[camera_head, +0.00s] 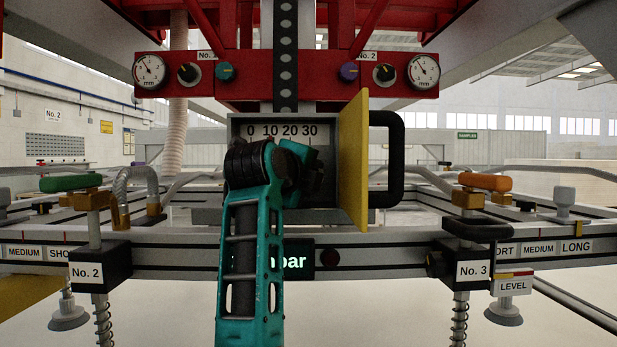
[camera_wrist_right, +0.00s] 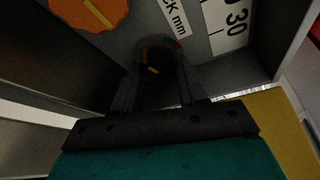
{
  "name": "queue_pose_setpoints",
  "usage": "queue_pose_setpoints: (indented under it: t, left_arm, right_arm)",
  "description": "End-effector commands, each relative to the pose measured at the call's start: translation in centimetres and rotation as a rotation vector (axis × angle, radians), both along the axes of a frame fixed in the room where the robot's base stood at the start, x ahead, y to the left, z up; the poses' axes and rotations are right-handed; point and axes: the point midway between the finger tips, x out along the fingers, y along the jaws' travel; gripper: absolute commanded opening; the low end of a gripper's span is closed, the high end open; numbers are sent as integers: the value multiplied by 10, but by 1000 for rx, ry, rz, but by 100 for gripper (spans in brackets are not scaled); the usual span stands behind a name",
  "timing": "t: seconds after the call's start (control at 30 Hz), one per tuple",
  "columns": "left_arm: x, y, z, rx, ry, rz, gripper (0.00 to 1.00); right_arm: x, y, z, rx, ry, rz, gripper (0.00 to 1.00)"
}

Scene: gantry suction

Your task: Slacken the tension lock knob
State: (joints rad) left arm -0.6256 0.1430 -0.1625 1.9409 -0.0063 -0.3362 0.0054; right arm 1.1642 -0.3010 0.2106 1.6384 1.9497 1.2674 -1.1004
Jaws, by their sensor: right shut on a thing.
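My right arm rises in front of the grey box (camera_head: 240,128) with the 0 to 30 scale, and its gripper (camera_head: 312,182) reaches into the box. In the right wrist view the gripper (camera_wrist_right: 157,75) is shut on a small dark round knob (camera_wrist_right: 156,48) with a red mark at its side. An orange knob (camera_wrist_right: 92,10) with a yellow pointer line sits at the upper left, apart from the fingers. No label naming the tension lock is readable. In the head view the arm hides both knobs. My left gripper is not in view.
A yellow plate (camera_head: 353,160) stands at the box's right side, close to my gripper, with a black handle (camera_head: 398,160) beyond it. A red panel (camera_head: 300,75) with gauges and small knobs hangs above. A grey rail (camera_head: 390,245) with a partly hidden display crosses below.

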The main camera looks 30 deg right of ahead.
Motion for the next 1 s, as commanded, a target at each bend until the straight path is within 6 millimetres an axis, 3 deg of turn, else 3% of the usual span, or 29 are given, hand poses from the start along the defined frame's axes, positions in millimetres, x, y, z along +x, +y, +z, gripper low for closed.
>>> queue_pose_setpoints:
  t: [0.03,0.07,0.17,0.53,1.0]
  left_arm:
    - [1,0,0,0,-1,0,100]
    - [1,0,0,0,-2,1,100]
    - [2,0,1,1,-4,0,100]
    - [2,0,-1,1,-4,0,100]
    - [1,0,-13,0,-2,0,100]
  right_arm:
    - [0,0,-1,2,1,1,11]
    - [0,0,-1,2,1,1,43]
    - [0,0,-1,2,0,0,52]
    - [-5,8,1,1,-2,3,52]
    - [-62,82,11,0,-2,0,52]
